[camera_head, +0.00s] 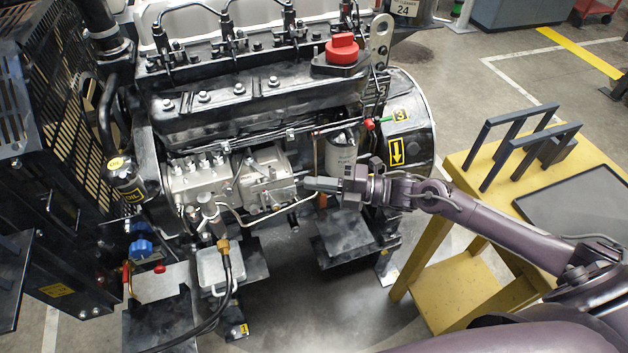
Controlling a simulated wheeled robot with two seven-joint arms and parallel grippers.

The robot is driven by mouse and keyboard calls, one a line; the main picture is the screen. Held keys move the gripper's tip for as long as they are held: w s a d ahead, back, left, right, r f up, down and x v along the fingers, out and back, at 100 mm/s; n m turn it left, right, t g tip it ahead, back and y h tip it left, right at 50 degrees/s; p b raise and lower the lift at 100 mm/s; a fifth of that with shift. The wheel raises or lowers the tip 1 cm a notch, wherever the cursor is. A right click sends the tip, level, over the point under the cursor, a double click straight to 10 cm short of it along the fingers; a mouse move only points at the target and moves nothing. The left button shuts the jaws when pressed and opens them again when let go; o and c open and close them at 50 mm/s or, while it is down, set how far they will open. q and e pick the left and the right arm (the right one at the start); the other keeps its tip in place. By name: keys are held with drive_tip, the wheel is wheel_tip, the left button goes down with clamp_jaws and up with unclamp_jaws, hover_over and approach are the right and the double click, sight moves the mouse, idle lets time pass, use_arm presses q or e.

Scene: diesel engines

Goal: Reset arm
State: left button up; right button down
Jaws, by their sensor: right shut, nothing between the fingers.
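My right arm comes in from the lower right and stretches left to the engine. Its gripper (308,184) is shut and empty, level with the silver fuel pump (240,182) on the engine's near side. The fingertips are close to the pump and its pipes; I cannot tell whether they touch. The diesel engine (250,103) is black with a red cap (342,48) on its valve cover. My left gripper is not in view.
A yellow table (457,177) with dark upright frames (515,145) and a flat black tray (580,205) stands on the right, beneath part of my arm. A black radiator grille (60,120) is on the left.

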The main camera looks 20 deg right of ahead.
drive_tip(key=shift+a, duration=0.1)
drive_tip(key=a+f+m+t+h, duration=0.2)
drive_tip(key=a+m+t+h, duration=0.2)
drive_tip(key=a+m+h, duration=0.5)
drive_tip(key=s+d+m+g+h, duration=0.3)
drive_tip(key=s+d+m+g, duration=0.25)
drive_tip(key=s+m, duration=0.45)
drive_tip(key=s+d+m+g+h, duration=0.4)
drive_tip(key=s+d+m, duration=0.2)
drive_tip(key=s+m, duration=0.35)
wheel_tip(320, 180, down, 27)
drive_tip(key=s+p, duration=0.1)
drive_tip(key=p, duration=0.2)
drive_tip(key=s+d+f+g+p, duration=0.1)
drive_tip(key=s+f, duration=0.7)
drive_tip(key=s, duration=0.2)
drive_tip(key=s+d+f+g+p, duration=0.1)
drive_tip(key=s+d+f, duration=0.1)
drive_tip(key=s+f, duration=0.6)
drive_tip(key=shift+s+d+f, duration=0.25)
drive_tip(key=shift+s+f, duration=0.15)
drive_tip(key=shift+s, duration=0.55)
